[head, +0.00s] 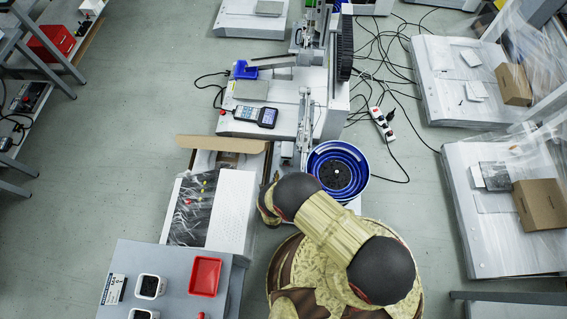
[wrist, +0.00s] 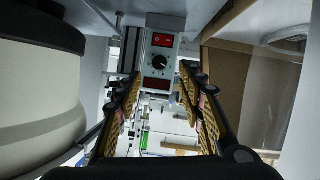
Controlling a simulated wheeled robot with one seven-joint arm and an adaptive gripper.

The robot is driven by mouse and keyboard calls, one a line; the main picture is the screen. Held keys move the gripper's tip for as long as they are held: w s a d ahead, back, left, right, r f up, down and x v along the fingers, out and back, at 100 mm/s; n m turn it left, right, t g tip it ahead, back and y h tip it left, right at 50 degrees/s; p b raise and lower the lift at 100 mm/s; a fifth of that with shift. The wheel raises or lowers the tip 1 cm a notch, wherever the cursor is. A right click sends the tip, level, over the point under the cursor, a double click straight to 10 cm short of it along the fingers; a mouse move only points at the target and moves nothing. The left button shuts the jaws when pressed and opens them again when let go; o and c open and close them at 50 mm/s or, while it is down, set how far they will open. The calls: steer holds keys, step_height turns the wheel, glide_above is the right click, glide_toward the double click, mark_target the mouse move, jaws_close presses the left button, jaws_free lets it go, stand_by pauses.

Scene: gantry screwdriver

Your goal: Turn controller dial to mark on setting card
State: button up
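The controller (wrist: 148,70) is a small pale box in the upper middle of the wrist view. Its face carries a red switch (wrist: 163,39), a round black dial (wrist: 159,63) and a dark red display window (wrist: 157,84). The dial's pointer and scale are too small to read. My gripper (wrist: 160,96) is open and empty, its two tan ridged fingers spread on either side below the controller, apart from the dial. In the head view my arm hides the gripper, and I cannot make out the controller. A white printed card (head: 113,289) lies at the lower left; I cannot tell whether it is the setting card.
A blue bowl feeder (head: 363,158) stands close to my arm, beside the gantry bench (head: 284,95). A grey table (head: 165,257) with a red tray (head: 205,276) is at lower left. In the wrist view, a large pale rounded body (wrist: 35,100) fills the left and a brown panel (wrist: 232,75) stands right.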

mark_target(286, 164)
steer(key=b+x, duration=0.2)
steer(key=x, duration=0.5)
steer(key=shift+c, duration=0.3)
jaws_close()
